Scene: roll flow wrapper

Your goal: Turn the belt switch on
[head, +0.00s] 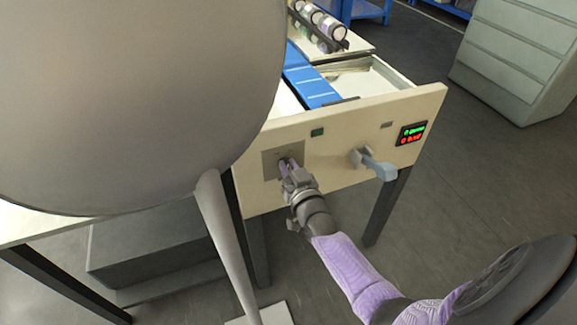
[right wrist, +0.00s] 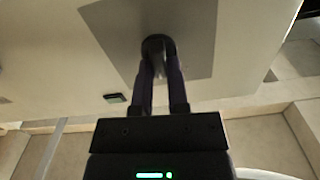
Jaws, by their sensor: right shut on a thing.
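The belt switch (right wrist: 157,43) is a small dark round knob on a square grey plate (head: 270,161) set in the cream front panel (head: 339,152) of the machine. My right gripper (head: 287,165) has its fingers on the knob and is shut on it. In the right wrist view both fingers (right wrist: 160,68) reach up to the knob, which they and the shadow partly hide. I cannot read which way the switch is set. My left gripper is out of view.
To the right on the panel are a grey-blue crank handle (head: 376,166) and a small display (head: 412,133) with green and red text. A large smooth grey shape hides the head view's left part.

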